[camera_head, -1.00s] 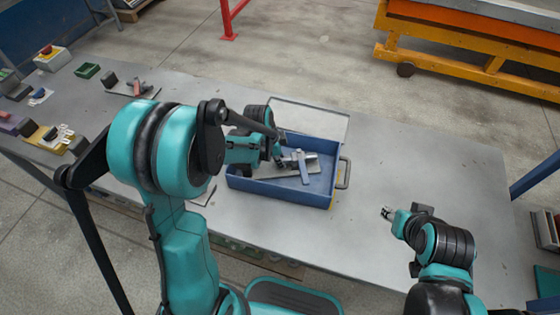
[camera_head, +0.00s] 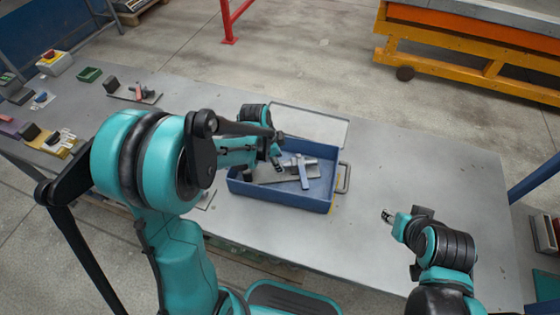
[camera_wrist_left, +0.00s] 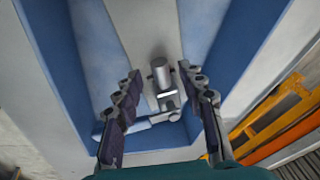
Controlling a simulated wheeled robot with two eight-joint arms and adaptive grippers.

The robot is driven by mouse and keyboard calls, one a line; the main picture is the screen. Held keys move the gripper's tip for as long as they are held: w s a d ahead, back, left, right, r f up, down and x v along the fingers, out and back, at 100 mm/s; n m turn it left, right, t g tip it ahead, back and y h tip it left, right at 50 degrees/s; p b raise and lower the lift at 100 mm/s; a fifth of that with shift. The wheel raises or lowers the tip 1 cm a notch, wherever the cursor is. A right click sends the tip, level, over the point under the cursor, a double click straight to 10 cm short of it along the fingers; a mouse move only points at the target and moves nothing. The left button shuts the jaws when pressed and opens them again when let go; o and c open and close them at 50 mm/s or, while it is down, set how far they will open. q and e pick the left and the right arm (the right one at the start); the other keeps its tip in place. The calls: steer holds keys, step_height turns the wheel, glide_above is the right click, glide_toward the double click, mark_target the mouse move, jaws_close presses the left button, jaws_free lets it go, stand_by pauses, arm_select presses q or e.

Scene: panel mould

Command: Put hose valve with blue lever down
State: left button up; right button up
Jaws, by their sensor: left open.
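The hose valve with the blue lever (camera_head: 303,172) lies inside the blue tray (camera_head: 285,195). Its grey metal body and pale blue lever show. In the left wrist view the valve (camera_wrist_left: 162,80) lies between and beyond the spread fingers, with its lever pointing to the lower left. My left gripper (camera_wrist_left: 160,108) is open and empty. In the head view the left gripper (camera_head: 276,160) hovers just left of the valve, partly hidden by its own arm. My right gripper (camera_head: 387,214) is over the table right of the tray; its jaws are too small to read.
A flat grey plate (camera_head: 290,174) lies in the tray under the valve. The tray has a handle (camera_head: 344,178) on its right. A pale flat panel (camera_head: 310,118) lies behind it. Several small parts and a green box (camera_head: 89,74) are at the far left. The table's right side is clear.

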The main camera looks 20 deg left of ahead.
arm_select(q)
steer(key=p+v, duration=0.3)
steer(key=v, duration=0.6)
steer(key=s+r+n+t+y, duration=0.1)
steer(key=s+r+n+t, duration=0.1)
steer(key=s+n, duration=0.4)
steer(key=s+d+r+n+t+y, duration=0.1)
steer(key=s+r+n+t, duration=0.1)
steer(key=s+r+n, duration=0.3)
steer(key=s+n, duration=0.2)
steer(key=s, duration=0.1)
steer(key=shift+s+r+t, duration=0.3)
steer(key=shift+s+r, duration=0.05)
